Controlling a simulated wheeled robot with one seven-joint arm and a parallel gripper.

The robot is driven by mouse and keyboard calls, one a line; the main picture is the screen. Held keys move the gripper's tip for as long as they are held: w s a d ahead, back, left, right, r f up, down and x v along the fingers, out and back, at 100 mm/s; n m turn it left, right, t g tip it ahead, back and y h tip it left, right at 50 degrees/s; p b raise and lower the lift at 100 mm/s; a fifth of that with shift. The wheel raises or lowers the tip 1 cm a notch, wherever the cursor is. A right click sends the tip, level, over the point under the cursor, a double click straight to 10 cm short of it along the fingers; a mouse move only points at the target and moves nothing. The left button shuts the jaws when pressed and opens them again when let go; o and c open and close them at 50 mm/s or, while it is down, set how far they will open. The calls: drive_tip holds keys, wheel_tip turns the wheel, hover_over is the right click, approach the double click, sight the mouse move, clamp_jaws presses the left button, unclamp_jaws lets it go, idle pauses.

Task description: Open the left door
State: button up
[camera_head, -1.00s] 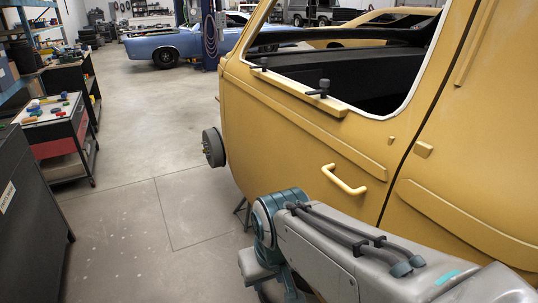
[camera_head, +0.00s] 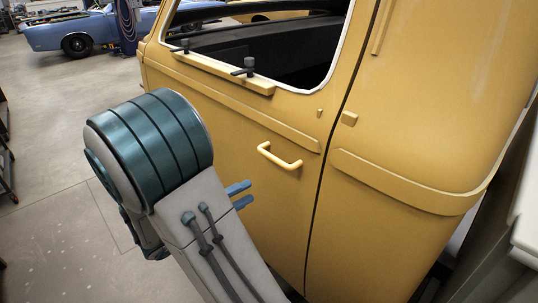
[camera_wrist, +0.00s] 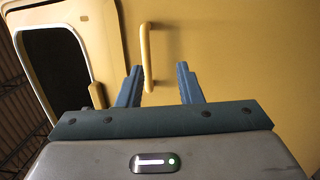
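The left door (camera_head: 240,130) is a yellow car-body door with an open window frame. It looks closed, with a dark seam along its right edge. Its yellow bar handle (camera_head: 279,157) sits near that seam, and it also shows in the wrist view (camera_wrist: 147,58). My gripper (camera_head: 240,196) shows as two blue fingers just below and left of the handle in the head view. In the wrist view my gripper (camera_wrist: 160,80) is open, with the fingers apart. The handle's near end appears between the fingertips, closer to the left finger. No contact is visible.
The yellow rear body panel (camera_head: 420,140) continues right of the seam. A blue car (camera_head: 75,35) stands at the far upper left. Grey concrete floor (camera_head: 50,220) is clear on the left. A grey surface stands at the right edge.

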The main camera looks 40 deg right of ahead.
sight(273, 157)
drive_tip(key=w+d+r+p, duration=0.1)
drive_tip(key=d, duration=0.3)
drive_tip(key=w+d+r+t+h+p, duration=0.1)
drive_tip(key=d, duration=0.3)
drive_tip(key=w+d+r+t+p, duration=0.1)
drive_tip(key=d, duration=0.3)
drive_tip(key=shift+w+d+n+h+p, duration=0.25)
drive_tip(key=shift+w+n+h+p, duration=0.05)
drive_tip(key=shift+w+n+p, duration=0.1)
